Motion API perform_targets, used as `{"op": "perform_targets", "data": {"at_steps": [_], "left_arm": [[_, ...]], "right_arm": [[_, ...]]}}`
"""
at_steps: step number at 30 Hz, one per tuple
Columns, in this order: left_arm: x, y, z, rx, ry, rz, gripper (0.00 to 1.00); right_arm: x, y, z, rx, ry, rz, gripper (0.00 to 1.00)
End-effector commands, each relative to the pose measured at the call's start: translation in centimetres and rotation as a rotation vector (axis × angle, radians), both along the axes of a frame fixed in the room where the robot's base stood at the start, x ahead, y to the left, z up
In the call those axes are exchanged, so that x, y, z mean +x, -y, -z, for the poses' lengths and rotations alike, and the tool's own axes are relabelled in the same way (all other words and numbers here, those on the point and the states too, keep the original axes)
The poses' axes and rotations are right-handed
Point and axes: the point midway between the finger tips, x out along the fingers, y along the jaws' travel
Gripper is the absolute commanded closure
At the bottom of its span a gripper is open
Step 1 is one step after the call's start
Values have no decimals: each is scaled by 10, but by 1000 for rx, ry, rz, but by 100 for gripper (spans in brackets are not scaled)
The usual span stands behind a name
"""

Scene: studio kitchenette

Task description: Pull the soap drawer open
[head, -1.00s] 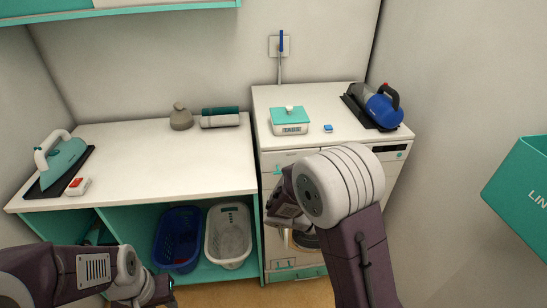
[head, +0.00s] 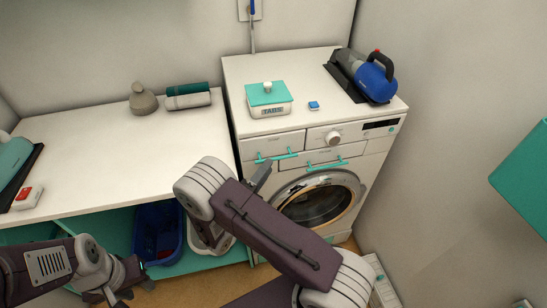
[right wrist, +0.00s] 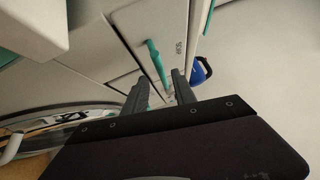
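The white washing machine's front (head: 265,198) has a drawer at its upper left (head: 272,143) with a teal bar handle (head: 276,157). The drawer face looks flush, so shut. My right gripper (head: 262,178) is just below and in front of this handle. In the right wrist view its two dark fingers (right wrist: 160,82) are apart, with the lower end of the teal handle (right wrist: 156,62) between or just beyond the tips; contact is not clear. My left gripper (head: 128,286) is low at the left, open and empty, away from the machine.
A second teal handle (head: 327,165) sits right of the drawer, under the dial (head: 333,138) and above the round door (head: 318,203). A tabs box (head: 268,100) and blue handheld appliance (head: 375,80) stand on top. Blue (head: 158,235) and white baskets are under the counter (head: 90,165).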

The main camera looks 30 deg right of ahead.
Motion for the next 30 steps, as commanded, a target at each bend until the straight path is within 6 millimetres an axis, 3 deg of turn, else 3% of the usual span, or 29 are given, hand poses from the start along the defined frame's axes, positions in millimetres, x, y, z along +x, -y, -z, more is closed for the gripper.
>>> {"op": "perform_targets", "data": {"at_steps": [3,7,17,21,30], "left_arm": [[0,0,-5,0,0,0,64],[0,0,-7,0,0,0,64],[0,0,-7,0,0,0,64],[0,0,-7,0,0,0,64],[0,0,-7,0,0,0,64]], "right_arm": [[12,22,-5,0,1,6,68],[21,37,-7,0,-1,4,68],[26,44,-7,0,0,1,68],[26,44,-7,0,0,1,100],[26,44,-7,0,0,1,100]]}}
